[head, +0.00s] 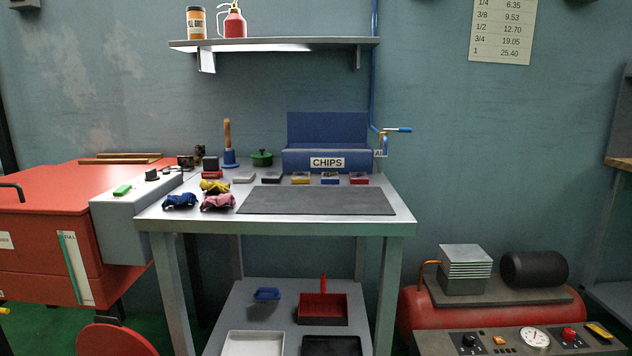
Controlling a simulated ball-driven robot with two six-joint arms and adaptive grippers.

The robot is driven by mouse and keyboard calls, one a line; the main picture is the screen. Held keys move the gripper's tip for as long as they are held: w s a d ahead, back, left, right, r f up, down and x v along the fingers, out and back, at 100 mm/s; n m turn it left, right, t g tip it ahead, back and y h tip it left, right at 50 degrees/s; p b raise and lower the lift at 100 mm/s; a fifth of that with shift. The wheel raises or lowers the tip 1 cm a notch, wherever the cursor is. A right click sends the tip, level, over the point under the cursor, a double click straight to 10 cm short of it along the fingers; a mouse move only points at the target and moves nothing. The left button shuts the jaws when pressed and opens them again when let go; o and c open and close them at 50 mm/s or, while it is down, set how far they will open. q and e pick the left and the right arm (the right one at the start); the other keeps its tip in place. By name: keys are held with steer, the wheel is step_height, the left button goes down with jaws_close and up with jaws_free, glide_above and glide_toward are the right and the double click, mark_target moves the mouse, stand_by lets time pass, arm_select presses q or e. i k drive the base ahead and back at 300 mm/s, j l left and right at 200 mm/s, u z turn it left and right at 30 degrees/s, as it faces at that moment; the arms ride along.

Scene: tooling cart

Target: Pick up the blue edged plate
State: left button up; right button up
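The blue edged plate (330,179) is a small block with a blue front edge and a dark and pale top. It lies on the grey table at the back, in a row of similar small plates, just in front of the blue CHIPS bin. A yellow edged plate (300,179) is to its left and a red edged plate (359,180) to its right, each with a small gap. Neither of my grippers shows in the head view, so their state cannot be seen.
A dark mat (315,201) covers the table front. Crumpled rags (180,200) lie at left. A grey control box (125,215) adjoins the table's left edge.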

mark_target(330, 177)
steer(key=i+l+u, duration=0.1)
steer(key=l, duration=0.3)
steer(key=i+l, duration=0.1)
steer(key=l, duration=0.3)
steer(key=i+l+u, duration=0.15)
steer(key=l, duration=0.65)
steer(key=i+u, duration=0.05)
